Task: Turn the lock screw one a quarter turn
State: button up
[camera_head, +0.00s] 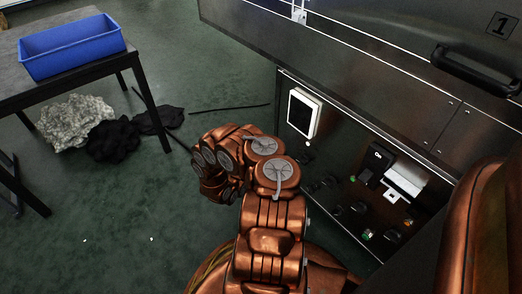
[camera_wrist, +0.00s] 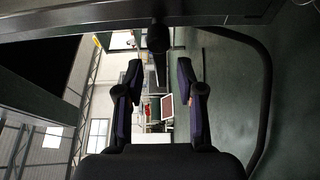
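In the wrist view, my gripper (camera_wrist: 160,72) is open, with its two dark fingers apart and nothing held between them. A dark rounded knob-like part (camera_wrist: 158,38) shows just beyond the fingertips, near the top middle; I cannot tell whether it is the lock screw. In the head view, the metal door marked 1 (camera_head: 380,75) has a black bar handle (camera_head: 475,70) at the right and a small bright metal fitting (camera_head: 300,16) at its upper edge. My copper arm fills the middle, and my gripper cannot be made out there.
Below the door is a dark control panel (camera_head: 335,160) with a white-framed screen (camera_head: 303,112) and several knobs. A table (camera_head: 95,70) with a blue bin (camera_head: 72,46) stands at left. Grey (camera_head: 75,118) and black heaps (camera_head: 113,140) lie on the floor. A black curved bar (camera_wrist: 266,90) is right of my gripper.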

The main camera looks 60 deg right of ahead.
jog(key=shift+a, duration=0.1)
jog(key=a, duration=1.1)
jog(key=shift+s+a, duration=0.25)
jog(key=shift+a, duration=0.15)
